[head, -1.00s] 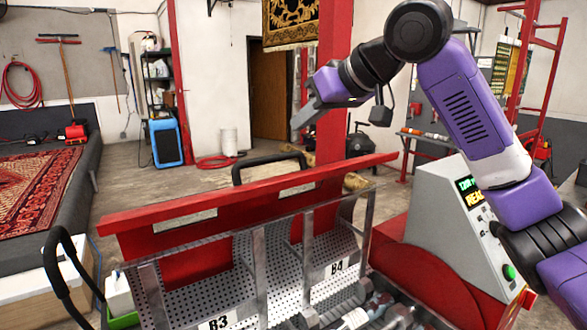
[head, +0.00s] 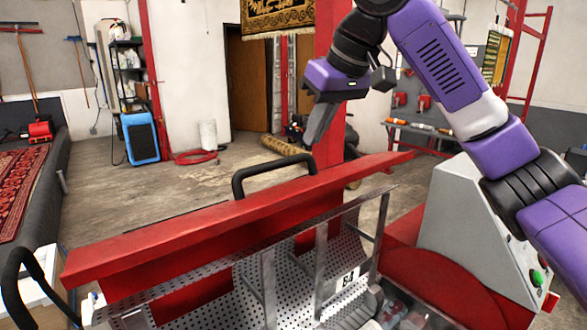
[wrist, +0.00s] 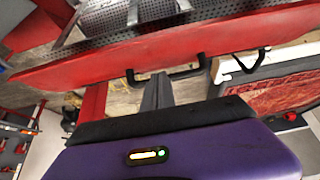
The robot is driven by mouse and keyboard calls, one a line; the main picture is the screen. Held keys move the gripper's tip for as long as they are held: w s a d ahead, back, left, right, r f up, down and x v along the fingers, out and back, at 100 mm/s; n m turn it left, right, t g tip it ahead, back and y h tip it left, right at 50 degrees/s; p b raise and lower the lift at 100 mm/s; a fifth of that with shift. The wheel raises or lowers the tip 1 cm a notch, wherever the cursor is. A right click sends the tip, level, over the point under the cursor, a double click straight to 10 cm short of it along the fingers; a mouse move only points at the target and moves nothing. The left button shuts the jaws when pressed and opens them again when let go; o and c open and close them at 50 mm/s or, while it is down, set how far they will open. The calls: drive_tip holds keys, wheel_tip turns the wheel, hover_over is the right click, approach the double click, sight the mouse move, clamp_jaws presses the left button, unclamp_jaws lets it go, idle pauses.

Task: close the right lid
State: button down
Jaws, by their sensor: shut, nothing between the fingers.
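A long red beam (head: 240,215) runs across the front of the machine in the head view. Perforated metal sections sit on the near side of it. The right section (head: 350,250) bears a white B4 label (head: 347,280). I cannot tell for certain which piece is the right lid. My gripper (head: 318,125) is shut and empty, its fingers pointing down, above and apart from the beam in the picture. In the wrist view my gripper (wrist: 158,92) points toward a black handle (wrist: 170,76) beside the beam (wrist: 190,45).
A grey control console (head: 475,225) stands close at the right. A red post (head: 328,145) rises behind the beam. A blue container (head: 140,138) and a white bucket (head: 208,135) stand at the back left. Open floor (head: 170,190) lies beyond the beam.

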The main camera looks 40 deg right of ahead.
sight(309, 193)
drive_tip(key=x, duration=0.9)
drive_tip(key=shift+w+f+p, duration=0.2)
drive_tip(key=shift+w+p, duration=0.1)
drive_tip(key=shift+w, duration=0.1)
drive_tip(key=shift+s+d+f, duration=0.1)
drive_tip(key=shift+s+f, duration=0.15)
drive_tip(key=shift+s+f+p, duration=0.15)
drive_tip(key=shift+s+p, duration=0.05)
drive_tip(key=shift+s, duration=0.6)
drive_tip(key=shift+s+f+p, duration=0.15)
drive_tip(key=shift+s+p, duration=0.05)
drive_tip(key=shift+s, duration=0.6)
drive_tip(key=shift+f, duration=0.1)
